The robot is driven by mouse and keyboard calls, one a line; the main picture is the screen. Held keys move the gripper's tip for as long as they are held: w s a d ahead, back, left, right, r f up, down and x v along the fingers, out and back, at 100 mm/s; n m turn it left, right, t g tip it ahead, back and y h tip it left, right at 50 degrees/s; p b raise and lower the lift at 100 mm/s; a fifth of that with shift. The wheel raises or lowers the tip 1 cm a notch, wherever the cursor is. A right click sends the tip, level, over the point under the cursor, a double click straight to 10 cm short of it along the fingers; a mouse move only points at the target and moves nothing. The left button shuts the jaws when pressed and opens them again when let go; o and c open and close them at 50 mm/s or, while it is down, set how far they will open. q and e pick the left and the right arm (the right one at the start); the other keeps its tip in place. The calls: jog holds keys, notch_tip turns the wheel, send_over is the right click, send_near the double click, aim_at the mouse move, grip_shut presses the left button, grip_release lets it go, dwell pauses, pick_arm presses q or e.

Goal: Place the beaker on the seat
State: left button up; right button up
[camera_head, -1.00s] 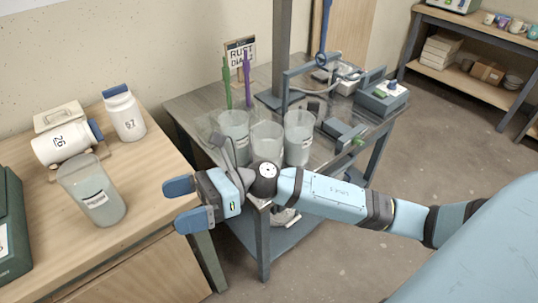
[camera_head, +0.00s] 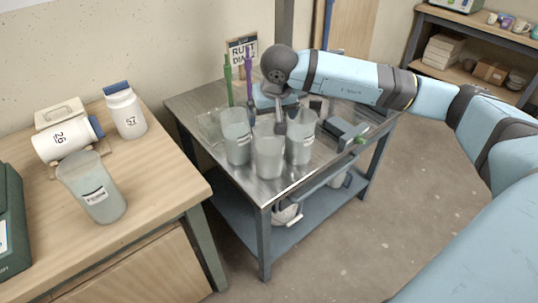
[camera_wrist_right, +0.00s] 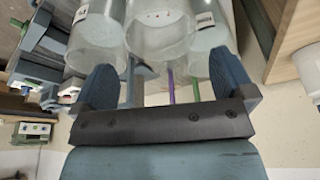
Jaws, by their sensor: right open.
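Three translucent beakers stand together on the metal cart: a left beaker (camera_head: 236,140), a front middle beaker (camera_head: 268,157) and a right beaker (camera_head: 301,143). Another labelled beaker (camera_head: 95,190) holding greyish content stands on the wooden table. My right gripper (camera_head: 279,112) hangs over the cart just behind the three beakers, partly hidden by its wrist. In the right wrist view it is open and empty (camera_wrist_right: 163,70), with the middle beaker (camera_wrist_right: 160,35) ahead between its fingers and the others at either side. I cannot tell which part is the seat. My left gripper is not in view.
Green (camera_head: 228,80) and purple (camera_head: 249,75) upright tools stand behind the beakers. A clear flat piece (camera_head: 210,125) lies at the cart's left. White jars (camera_head: 126,112) lie and stand on the wooden table (camera_head: 150,200). A blue-grey device (camera_head: 343,131) sits to the right.

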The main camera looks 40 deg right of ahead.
aim_at(268, 133)
jog(key=b+x, duration=0.1)
jog(key=x, duration=0.8)
jog(key=shift+w, duration=0.1)
jog(key=c, duration=1.8)
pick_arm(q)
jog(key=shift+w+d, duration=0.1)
pick_arm(e)
jog(key=shift+a+r, duration=0.1)
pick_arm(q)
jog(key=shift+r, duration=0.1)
